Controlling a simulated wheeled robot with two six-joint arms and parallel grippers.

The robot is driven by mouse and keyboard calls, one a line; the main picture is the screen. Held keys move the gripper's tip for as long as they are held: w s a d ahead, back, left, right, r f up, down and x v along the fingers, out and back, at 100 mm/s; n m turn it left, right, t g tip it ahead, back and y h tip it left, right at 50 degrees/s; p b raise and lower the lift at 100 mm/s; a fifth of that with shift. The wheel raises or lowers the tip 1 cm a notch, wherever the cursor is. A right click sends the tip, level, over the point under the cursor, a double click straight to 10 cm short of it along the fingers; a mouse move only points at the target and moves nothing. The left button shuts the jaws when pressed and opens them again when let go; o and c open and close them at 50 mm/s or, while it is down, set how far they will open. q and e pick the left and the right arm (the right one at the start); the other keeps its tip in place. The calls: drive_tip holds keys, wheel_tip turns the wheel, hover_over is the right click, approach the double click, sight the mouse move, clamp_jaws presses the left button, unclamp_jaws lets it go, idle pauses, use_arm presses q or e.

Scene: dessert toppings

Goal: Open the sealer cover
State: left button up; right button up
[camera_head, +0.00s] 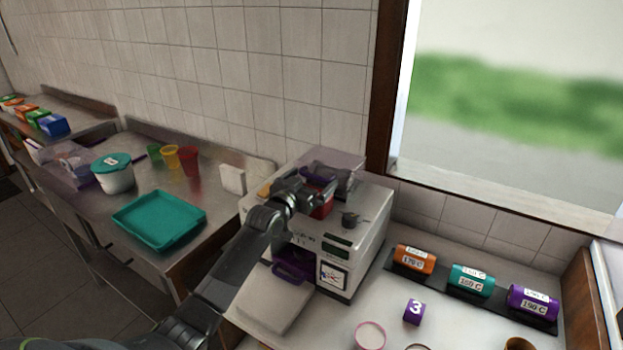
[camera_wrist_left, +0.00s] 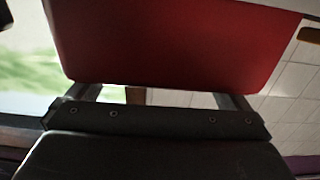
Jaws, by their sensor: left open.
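The sealer (camera_head: 343,235) is a white boxy machine against the wall, right of centre in the head view. A translucent cover (camera_head: 345,158) shows at its top, partly hidden by my gripper. My left gripper (camera_head: 322,188) is at the top of the sealer, with its jaws open. A red part (camera_head: 322,208) shows right by the gripper at the sealer's top. In the left wrist view a large red surface (camera_wrist_left: 175,40) fills the top, close in front of the fingers; I cannot tell whether they touch it. My right gripper is out of view.
A teal tray (camera_head: 160,218), a white tub with teal lid (camera_head: 113,175) and several coloured cups stand on the left counter. Labelled canisters in orange (camera_head: 414,259), teal (camera_head: 471,281) and purple (camera_head: 532,302) lie on a dark rack at right. A purple cube (camera_head: 413,311) stands in front.

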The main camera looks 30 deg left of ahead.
use_arm(q)
drive_tip(key=shift+w, duration=0.35)
